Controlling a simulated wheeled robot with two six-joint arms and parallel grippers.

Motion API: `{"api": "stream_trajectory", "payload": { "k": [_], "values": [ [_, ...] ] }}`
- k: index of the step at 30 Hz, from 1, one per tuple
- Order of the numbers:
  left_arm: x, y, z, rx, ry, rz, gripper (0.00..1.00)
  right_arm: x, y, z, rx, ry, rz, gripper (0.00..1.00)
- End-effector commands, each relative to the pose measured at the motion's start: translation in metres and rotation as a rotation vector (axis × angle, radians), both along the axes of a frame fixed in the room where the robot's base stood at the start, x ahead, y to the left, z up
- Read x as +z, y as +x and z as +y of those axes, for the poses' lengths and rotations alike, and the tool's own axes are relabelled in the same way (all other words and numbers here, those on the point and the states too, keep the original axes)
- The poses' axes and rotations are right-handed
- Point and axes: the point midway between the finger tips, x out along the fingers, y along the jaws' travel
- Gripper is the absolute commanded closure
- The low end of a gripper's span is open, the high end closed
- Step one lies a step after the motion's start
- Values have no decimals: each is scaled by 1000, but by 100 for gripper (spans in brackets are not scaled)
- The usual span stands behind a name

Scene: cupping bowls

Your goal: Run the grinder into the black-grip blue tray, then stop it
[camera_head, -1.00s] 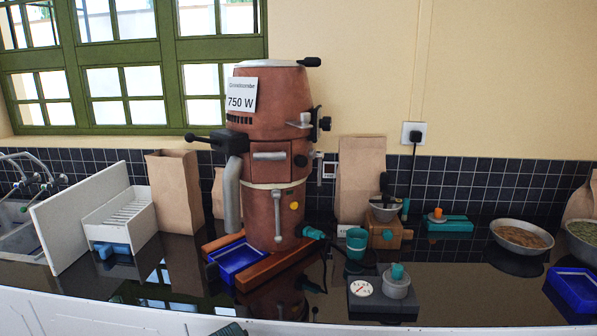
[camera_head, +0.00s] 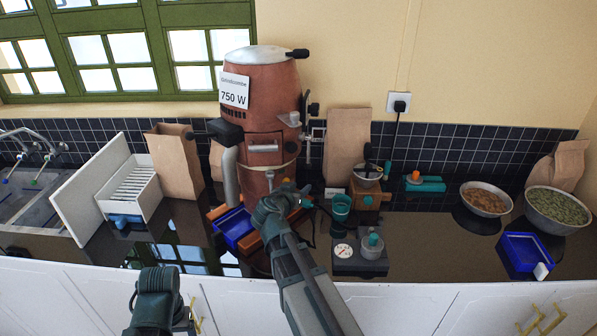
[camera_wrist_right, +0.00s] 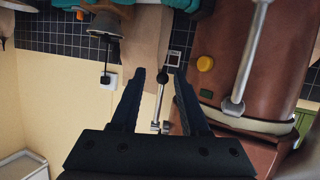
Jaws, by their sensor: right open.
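The brown grinder (camera_head: 262,95), with a "750 W" label, stands at the middle back of the counter. A blue tray (camera_head: 229,235) sits at the grinder's foot; its grip colour is unclear. My right arm reaches in front of the grinder's lower body and hides part of it. In the right wrist view my right gripper (camera_wrist_right: 161,75) is open, beside the grinder body (camera_wrist_right: 230,50). A metal rod with a black knob (camera_wrist_right: 162,78) shows between its fingers, apparently ungripped. A yellow button (camera_wrist_right: 205,64) is on the grinder. My left arm shows at the bottom, its jaws unseen.
Another blue tray (camera_head: 522,252) with a white grip lies at the right, below bowls of brown (camera_head: 486,199) and green (camera_head: 557,208) contents. A scale (camera_head: 360,253) and teal cup (camera_head: 341,207) stand right of the grinder. A white slatted box (camera_head: 130,190) and paper bag (camera_head: 175,162) stand left.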

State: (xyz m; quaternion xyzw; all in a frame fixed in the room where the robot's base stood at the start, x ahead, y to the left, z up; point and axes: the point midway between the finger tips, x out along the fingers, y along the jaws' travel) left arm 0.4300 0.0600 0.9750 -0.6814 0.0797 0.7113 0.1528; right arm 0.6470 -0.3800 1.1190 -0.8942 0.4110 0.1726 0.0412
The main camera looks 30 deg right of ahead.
Motion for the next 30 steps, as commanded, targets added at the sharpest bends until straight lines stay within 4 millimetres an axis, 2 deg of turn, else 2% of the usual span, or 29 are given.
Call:
{"api": "stream_trajectory", "payload": {
  "k": [3,8,20,30],
  "values": [
    [0,0,0,0,0,0,25,19,13,-6,14,-38,-94,55],
    [0,0,0,0,0,0,25,28,18,-8,25,-53,-141,55],
    [-4,0,0,0,0,0,25,24,27,-16,25,-54,-140,55],
    [-13,0,0,0,0,0,25,14,54,-47,23,-53,-140,55]
  ]
}}
